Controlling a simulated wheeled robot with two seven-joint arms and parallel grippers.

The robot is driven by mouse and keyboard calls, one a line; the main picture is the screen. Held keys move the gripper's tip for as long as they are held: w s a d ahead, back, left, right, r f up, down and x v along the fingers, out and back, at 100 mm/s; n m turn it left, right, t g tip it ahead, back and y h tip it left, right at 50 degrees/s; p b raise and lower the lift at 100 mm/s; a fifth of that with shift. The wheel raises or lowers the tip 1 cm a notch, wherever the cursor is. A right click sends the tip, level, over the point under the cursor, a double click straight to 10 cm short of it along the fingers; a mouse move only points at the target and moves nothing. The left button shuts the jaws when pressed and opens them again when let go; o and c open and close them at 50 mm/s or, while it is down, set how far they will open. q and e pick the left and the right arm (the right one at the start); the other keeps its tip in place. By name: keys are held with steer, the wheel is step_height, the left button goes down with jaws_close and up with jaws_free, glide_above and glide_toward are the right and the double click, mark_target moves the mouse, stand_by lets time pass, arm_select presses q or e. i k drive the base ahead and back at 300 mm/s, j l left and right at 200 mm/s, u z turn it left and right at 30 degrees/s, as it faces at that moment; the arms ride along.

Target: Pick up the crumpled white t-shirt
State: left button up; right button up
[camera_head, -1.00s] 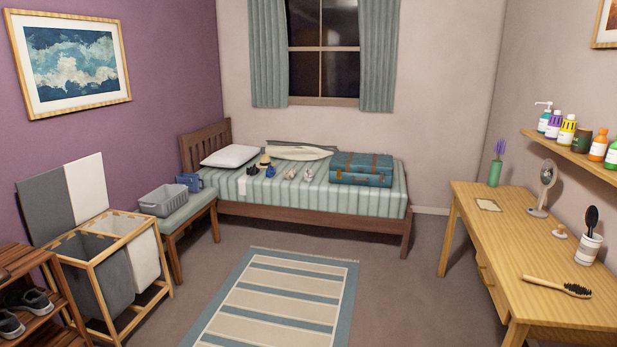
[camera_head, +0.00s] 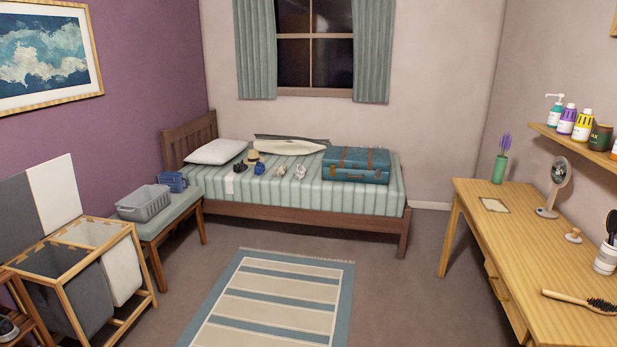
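No crumpled white t-shirt can be made out for certain. A flat white piece (camera_head: 229,184) lies at the bed's near edge. Neither of my grippers is in view.
A teal suitcase (camera_head: 357,168), white pillow (camera_head: 216,151) and straw hat (camera_head: 253,156) are on the bed. A grey basket (camera_head: 144,204) sits on a bench. A two-part hamper (camera_head: 80,275) stands left, a wooden desk (camera_head: 530,240) right. A striped rug (camera_head: 280,303) covers the open floor.

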mark_target(300, 171)
steer(key=i+u, duration=0.4)
steer(key=i, duration=1.95)
steer(key=i+j, duration=0.1)
steer(key=i, duration=2.7)
steer(key=i+z, duration=0.1)
steer(key=i, duration=0.45)
steer(key=i+j+z, duration=0.15)
steer(key=i, duration=0.35)
